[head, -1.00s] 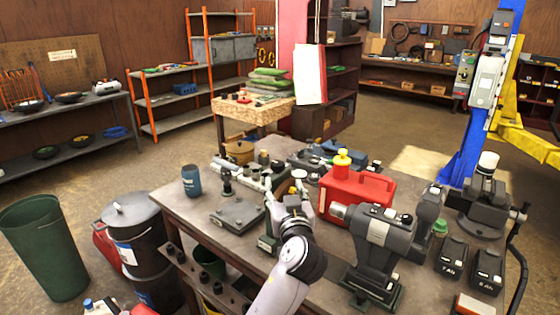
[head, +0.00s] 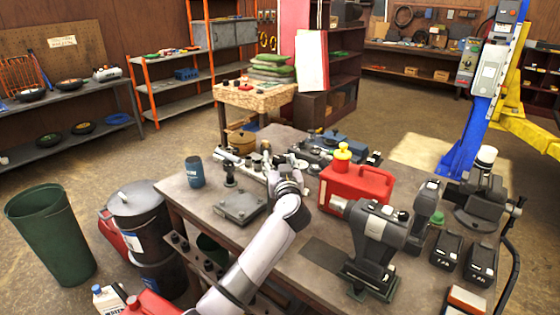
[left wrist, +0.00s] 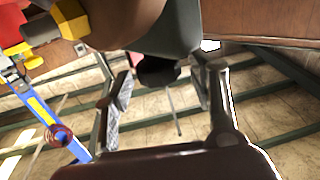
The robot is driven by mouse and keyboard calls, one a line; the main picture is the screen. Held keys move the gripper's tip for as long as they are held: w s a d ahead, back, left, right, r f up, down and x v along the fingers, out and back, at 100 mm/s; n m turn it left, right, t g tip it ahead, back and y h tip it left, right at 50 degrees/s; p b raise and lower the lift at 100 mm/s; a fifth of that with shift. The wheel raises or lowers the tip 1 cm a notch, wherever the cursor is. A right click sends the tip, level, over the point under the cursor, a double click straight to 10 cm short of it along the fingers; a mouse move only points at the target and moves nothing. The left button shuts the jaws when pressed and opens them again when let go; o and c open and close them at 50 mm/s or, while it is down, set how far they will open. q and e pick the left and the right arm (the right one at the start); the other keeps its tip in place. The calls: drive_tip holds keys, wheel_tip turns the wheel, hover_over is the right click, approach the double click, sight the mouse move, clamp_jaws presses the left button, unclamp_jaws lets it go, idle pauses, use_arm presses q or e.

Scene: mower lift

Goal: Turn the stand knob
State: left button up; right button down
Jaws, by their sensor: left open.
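My left gripper (head: 284,165) reaches over the workbench, among the equipment at its far side, left of the red can. In the left wrist view my left gripper (left wrist: 168,100) has its two fingers apart. A small black knob (left wrist: 157,72) shows between and beyond them, under a large grey rounded body (left wrist: 165,35). It looks like the stand knob, but I cannot be sure. No contact between fingers and knob is visible. In the head view the knob cannot be made out behind my gripper and arm. My right gripper is not in view.
The workbench (head: 185,196) holds a grey plate (head: 240,206), a blue cup (head: 194,171), a red can (head: 357,190) with a yellow-topped bottle (head: 342,158), and a dark power tool (head: 375,240). Batteries (head: 447,249) lie at the right. A green bin (head: 50,235) stands left.

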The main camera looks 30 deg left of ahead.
use_arm(q)
drive_tip(key=shift+c, duration=0.3)
drive_tip(key=c, duration=1)
drive_tip(key=shift+c, duration=0.2)
